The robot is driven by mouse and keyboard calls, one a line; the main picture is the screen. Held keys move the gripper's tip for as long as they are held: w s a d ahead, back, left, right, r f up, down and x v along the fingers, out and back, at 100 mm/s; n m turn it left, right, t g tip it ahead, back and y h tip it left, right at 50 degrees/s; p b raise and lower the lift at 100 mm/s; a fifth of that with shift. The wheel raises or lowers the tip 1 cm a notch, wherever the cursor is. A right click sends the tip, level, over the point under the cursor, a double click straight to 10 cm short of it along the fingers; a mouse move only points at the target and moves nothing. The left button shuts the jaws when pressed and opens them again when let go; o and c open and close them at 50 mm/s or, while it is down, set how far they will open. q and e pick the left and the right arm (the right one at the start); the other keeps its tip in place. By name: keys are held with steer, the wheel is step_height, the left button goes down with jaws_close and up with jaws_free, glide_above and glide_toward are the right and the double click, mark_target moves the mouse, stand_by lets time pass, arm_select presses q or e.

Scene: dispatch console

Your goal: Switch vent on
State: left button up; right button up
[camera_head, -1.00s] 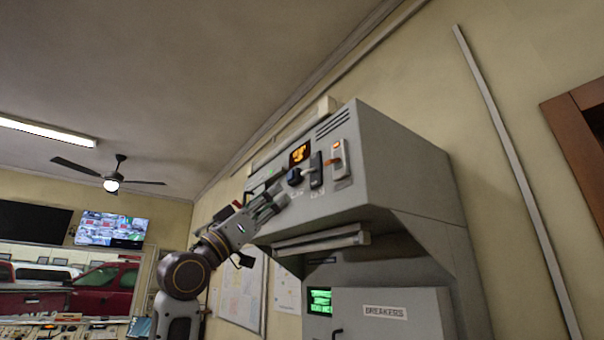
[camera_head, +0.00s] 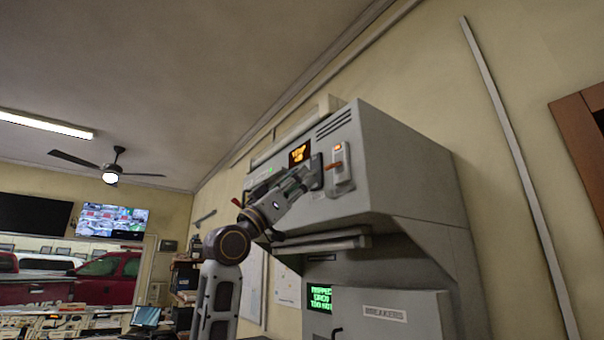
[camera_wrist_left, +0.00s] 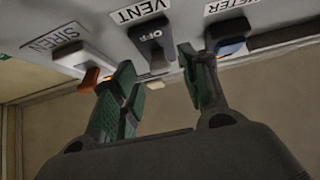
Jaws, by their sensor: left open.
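The vent switch (camera_wrist_left: 152,45) is a dark rocker under a VENT label in the left wrist view, and OFF is readable on it. In the head view the vent switch (camera_head: 316,172) is a dark plate on the grey console's front, partly behind my gripper. My left gripper (camera_head: 304,176) is at the panel. In the left wrist view the open left gripper (camera_wrist_left: 158,78) has one green-padded finger on each side of the vent switch's lower part, with nothing held. Whether a finger touches the switch cannot be told. My right gripper is not in view.
The siren switch (camera_wrist_left: 82,60), with an orange part, is left of the vent switch in the wrist view. A blue-black meter knob (camera_wrist_left: 228,44) is close on the right. The console (camera_head: 400,170) juts from the wall above a breakers cabinet (camera_head: 390,312).

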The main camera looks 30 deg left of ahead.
arm_select(q)
steer(key=shift+p+x, duration=0.4)
steer(key=shift+x, duration=0.8)
jaws_close()
